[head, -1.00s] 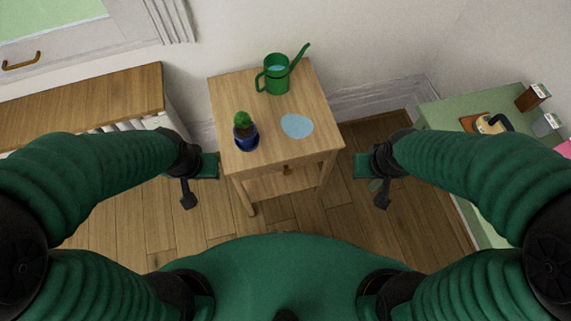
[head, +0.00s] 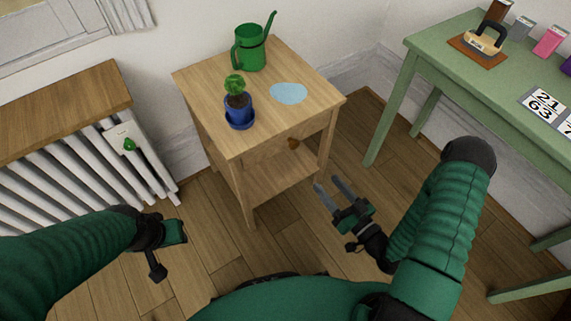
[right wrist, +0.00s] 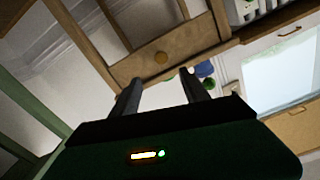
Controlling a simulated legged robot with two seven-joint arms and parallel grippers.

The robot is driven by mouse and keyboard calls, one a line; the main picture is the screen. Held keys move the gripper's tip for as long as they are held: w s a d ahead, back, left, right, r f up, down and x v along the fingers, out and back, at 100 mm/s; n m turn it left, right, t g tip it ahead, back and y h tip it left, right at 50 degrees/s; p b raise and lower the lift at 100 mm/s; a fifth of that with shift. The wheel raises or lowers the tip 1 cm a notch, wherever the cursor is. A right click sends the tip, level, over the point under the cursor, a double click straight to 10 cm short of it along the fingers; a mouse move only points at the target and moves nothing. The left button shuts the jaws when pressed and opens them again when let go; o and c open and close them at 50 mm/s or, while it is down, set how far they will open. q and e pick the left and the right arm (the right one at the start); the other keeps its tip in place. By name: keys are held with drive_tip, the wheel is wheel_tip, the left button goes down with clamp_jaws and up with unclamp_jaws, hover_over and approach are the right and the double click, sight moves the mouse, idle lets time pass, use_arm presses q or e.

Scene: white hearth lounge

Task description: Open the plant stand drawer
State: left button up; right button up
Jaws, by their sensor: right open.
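The wooden plant stand (head: 290,70) stands against the wall, with its drawer front under the top. The drawer's round knob (head: 293,143) shows on that front, and the drawer looks shut. In the right wrist view the knob (right wrist: 161,57) is ahead of the fingers, a little above the gap between them. My right gripper (head: 329,188) is open and empty, in front of and below the drawer, apart from the knob. My left gripper (head: 172,233) is at the lower left, away from the stand; its fingers are not clear enough to judge.
A white radiator (head: 70,170) is at left. A green table (head: 460,85) is at right. The floor in front is clear.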

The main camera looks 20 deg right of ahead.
drive_tip(key=w, duration=0.3)
drive_tip(key=b, duration=0.3)
approach(296, 147)
drive_tip(key=x, duration=0.5)
drive_tip(key=shift+a, duration=0.35)
drive_tip(key=x, duration=0.2)
drive_tip(key=b+x, duration=0.1)
drive_tip(key=x, duration=0.1)
drive_tip(key=shift+w+d, duration=0.2)
drive_tip(key=shift+d, duration=0.05)
drive_tip(key=shift+w, duration=0.2)
use_arm(q)
drive_tip(key=x, duration=0.4)
drive_tip(key=shift+s+d, duration=0.2)
drive_tip(key=shift+s, duration=0.15)
use_arm(e)
drive_tip(key=shift+w+a+r, duration=0.1)
use_arm(q)
drive_tip(key=shift+f, duration=0.1)
use_arm(e)
clamp_jaws()
